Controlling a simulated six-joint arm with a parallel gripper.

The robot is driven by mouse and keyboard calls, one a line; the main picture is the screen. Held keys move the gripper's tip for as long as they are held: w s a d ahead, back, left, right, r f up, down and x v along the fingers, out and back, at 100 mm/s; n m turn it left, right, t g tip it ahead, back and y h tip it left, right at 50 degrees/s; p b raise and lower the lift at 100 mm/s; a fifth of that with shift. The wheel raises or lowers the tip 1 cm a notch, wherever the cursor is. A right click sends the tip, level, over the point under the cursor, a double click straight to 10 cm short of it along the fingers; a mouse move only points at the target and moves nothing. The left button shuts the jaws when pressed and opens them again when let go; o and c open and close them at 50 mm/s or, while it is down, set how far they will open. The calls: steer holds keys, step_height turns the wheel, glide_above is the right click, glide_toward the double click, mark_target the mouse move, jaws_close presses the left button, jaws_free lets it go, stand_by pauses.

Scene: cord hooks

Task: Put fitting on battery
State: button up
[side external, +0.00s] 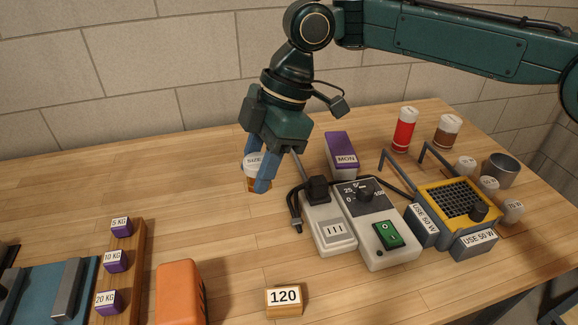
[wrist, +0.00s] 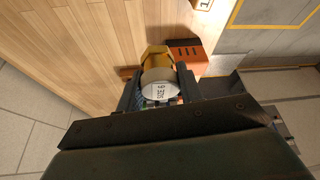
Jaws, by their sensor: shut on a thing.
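My gripper (side external: 258,182) is shut on a small fitting (side external: 252,184) with a white top and a gold-brown lower part. In the wrist view the fitting (wrist: 158,68) shows a gold hexagonal end and a white face marked "SIZE 6", between the two fingers. In the side view it is held upright over bare wood, partly hidden by a finger; I cannot tell its exact height. An orange block (side external: 180,292) at the front left may be the battery; no label confirms it. An orange block with black slots (wrist: 187,52) also shows beyond the fitting in the wrist view.
A grey switch box (side external: 375,225) and a white plug box (side external: 329,228) with cords stand right of my gripper. A purple block (side external: 341,155) marked "MON" stands behind. Purple weights line a wooden rack (side external: 125,262) at left. A "120" block (side external: 284,299) is in front.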

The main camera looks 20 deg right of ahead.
mark_target(163, 291)
steer(key=s+a+m+t, duration=0.1)
steer(key=s+a+m, duration=0.1)
steer(key=s+a, duration=0.45)
steer(key=s+a+m+t, duration=0.1)
steer(key=s+a+m, duration=0.15)
steer(key=a, duration=0.65)
steer(key=shift+n, duration=0.25)
steer(key=shift+d+f, duration=0.15)
steer(key=shift+f, duration=4.3)
steer(key=shift+f, duration=0.1)
steer(key=o, duration=1)
steer(key=v, duration=1.2)
steer(key=shift+w, duration=0.15)
